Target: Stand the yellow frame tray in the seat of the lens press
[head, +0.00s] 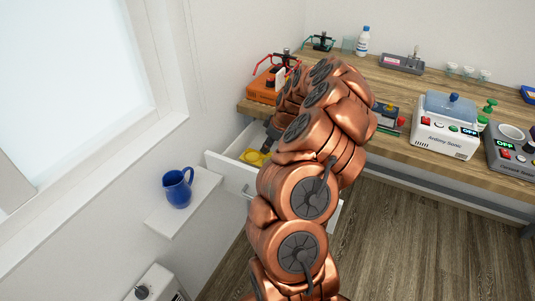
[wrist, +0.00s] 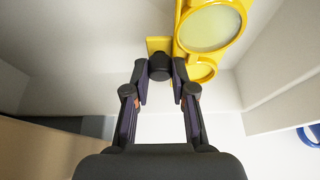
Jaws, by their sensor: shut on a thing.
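The yellow frame tray (head: 255,157) lies in the open white drawer below the bench's left end. In the wrist view the yellow frame tray (wrist: 186,42) shows two round lens openings. My gripper (wrist: 160,72) is shut on the tray's dark round knob, with one finger on each side. In the head view my copper arm hides most of the gripper and part of the tray. An orange device (head: 262,90) with a red bar and a black top stands on the bench's left end, perhaps the lens press. Its seat cannot be made out.
The open drawer (head: 226,171) has walls close around the tray. A blue jug (head: 178,188) stands on a white wall shelf (head: 160,221) at left. A white lidded machine (head: 446,138), a bottle (head: 362,41) and small cups stand on the wooden bench.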

